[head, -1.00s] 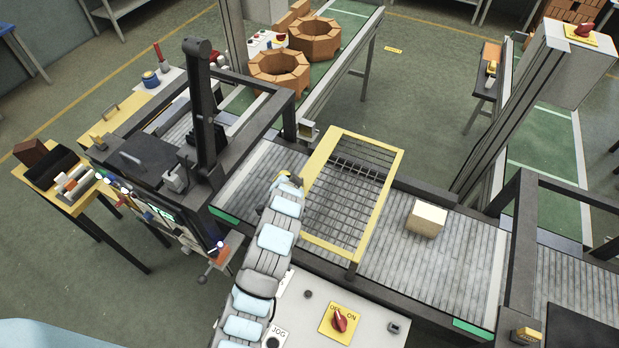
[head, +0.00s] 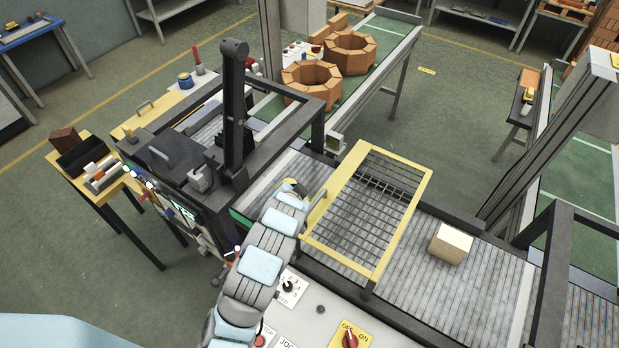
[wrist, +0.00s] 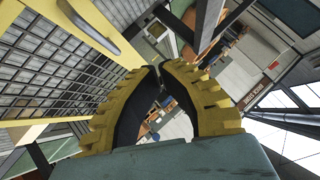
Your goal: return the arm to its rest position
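My arm (head: 262,266) reaches up from the bottom of the head view to the near left side of a yellow-framed mesh guard (head: 427,190). My gripper (head: 292,187) shows there only as a small yellow patch at the arm's end, mostly hidden by the arm. In the wrist view, my gripper's (wrist: 159,68) two yellow-backed dark fingers curve together and their tips meet or nearly meet. Nothing is held between them. The guard's mesh and yellow bar (wrist: 95,28) fill the upper left of the wrist view, apart from the fingers.
A pale block (head: 451,243) lies on the roller conveyor (head: 415,265) right of the guard. A dark machine frame with a post (head: 233,110) stands left of my arm. A control panel with a red switch (head: 350,340) lies in front. Brick rings (head: 312,83) sit behind.

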